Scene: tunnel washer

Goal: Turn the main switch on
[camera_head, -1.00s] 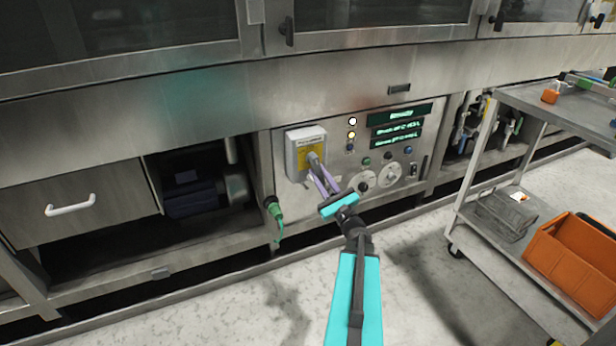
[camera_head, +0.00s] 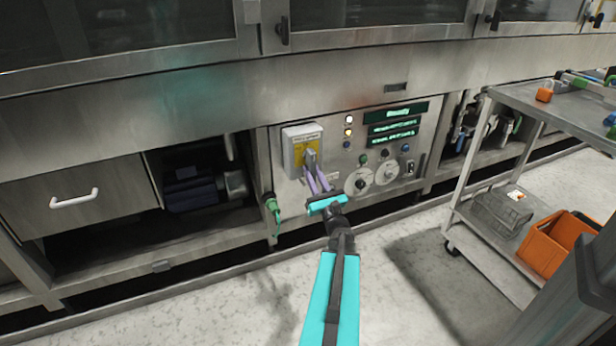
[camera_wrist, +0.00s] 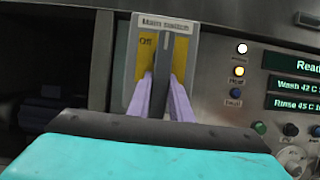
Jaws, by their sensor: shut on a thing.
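The main switch is a grey box (camera_head: 291,150) with a yellow plate on the machine's control panel. In the wrist view, the box (camera_wrist: 188,22) carries a "Main switch" label, and "Off" shows to the left of the handle. The dark grey handle (camera_wrist: 163,58) stands nearly upright over the plate. It also shows in the head view (camera_head: 310,157). My gripper (camera_head: 316,180) has its two purple fingers on either side of the handle, shut on it.
The panel has a lit display (camera_head: 393,112), lamps, knobs and two round dials (camera_head: 387,172). A green-handled valve (camera_head: 271,203) sits left of the switch, low down. A steel cart (camera_head: 470,215) with an orange bin (camera_head: 556,243) stands at right. The floor in front is clear.

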